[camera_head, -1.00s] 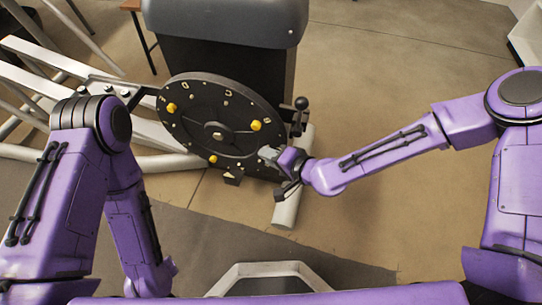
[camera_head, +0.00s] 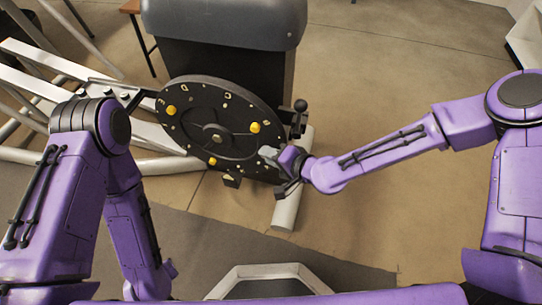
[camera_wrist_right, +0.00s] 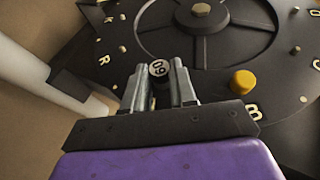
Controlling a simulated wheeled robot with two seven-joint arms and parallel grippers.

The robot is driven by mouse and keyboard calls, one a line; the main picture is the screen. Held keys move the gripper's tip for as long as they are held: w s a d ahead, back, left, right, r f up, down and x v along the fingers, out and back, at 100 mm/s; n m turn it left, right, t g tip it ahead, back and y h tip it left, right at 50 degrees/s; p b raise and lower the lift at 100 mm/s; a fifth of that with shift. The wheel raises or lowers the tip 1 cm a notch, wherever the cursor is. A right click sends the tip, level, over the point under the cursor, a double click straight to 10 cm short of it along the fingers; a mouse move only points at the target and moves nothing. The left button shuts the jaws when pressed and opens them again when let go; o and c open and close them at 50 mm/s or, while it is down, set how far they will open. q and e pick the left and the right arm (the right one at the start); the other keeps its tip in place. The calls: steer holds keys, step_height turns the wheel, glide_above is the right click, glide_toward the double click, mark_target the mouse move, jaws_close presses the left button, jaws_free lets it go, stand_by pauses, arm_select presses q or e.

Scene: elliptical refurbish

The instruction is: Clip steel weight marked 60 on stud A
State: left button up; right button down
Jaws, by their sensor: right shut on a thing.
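My right gripper (camera_head: 268,154) is at the lower right face of the black wheel (camera_head: 190,132). In the right wrist view its fingers (camera_wrist_right: 158,84) are shut around a small round steel weight (camera_wrist_right: 158,68), whose pale end reads 60. The weight is at the wheel's rim face; I cannot tell whether it touches a stud. Small pale studs and yellow letters, including R, K and B, ring the face. I cannot make out which stud is A. My left arm is at the left of the head view, its gripper out of sight.
Yellow round weights sit on the wheel at the upper left (camera_head: 171,110), right (camera_head: 255,127) and bottom (camera_head: 212,161); one shows in the wrist view (camera_wrist_right: 243,81). A dark machine housing (camera_head: 225,25) stands behind. A black-knobbed lever (camera_head: 300,105) is close above my right gripper.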

steer(key=shift+w, duration=0.1)
steer(key=c, duration=0.8)
jaws_free()
steer(key=shift+d, duration=0.1)
steer(key=p+v, duration=0.3)
steer(key=v, duration=0.7)
steer(key=shift+s+d, duration=0.1)
steer(key=shift+s, duration=0.15)
